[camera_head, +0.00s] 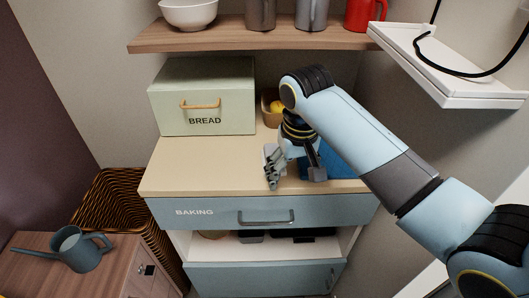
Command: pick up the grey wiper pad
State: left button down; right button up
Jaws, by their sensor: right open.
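My right gripper (295,181) is open, pointing down over the front right part of the beige counter (205,165). Its two fingers are spread apart with nothing seen between them. A small pale grey piece (269,152) shows right behind the left finger. I cannot tell whether it is the wiper pad or part of my gripper. No other grey pad can be made out; the gripper and arm hide part of the counter. My left gripper is not in view.
A blue object (315,168) lies right behind the right finger, partly hidden. A wooden shelf (225,36) hangs above. The counter's left part is clear.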

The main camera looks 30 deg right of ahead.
notch_tip(320, 180, up, 6)
jog(key=f+m+g, duration=0.1)
jog(key=m, duration=0.1)
send_over(272, 150)
jog(key=shift+w+a+r+y, duration=0.2)
jog(key=shift+a+r+y, duration=0.05)
jog(key=shift+a+y, duration=0.05)
jog(key=f, duration=0.7)
jog(key=shift+s+d+f+p, duration=0.15)
jog(key=shift+s+d+p, duration=0.05)
jog(key=shift+d+p, duration=0.15)
jog(key=c, duration=1.2)
notch_tip(272, 150, up, 10)
jog(key=shift+r, duration=0.1)
jog(key=shift+c, duration=0.3)
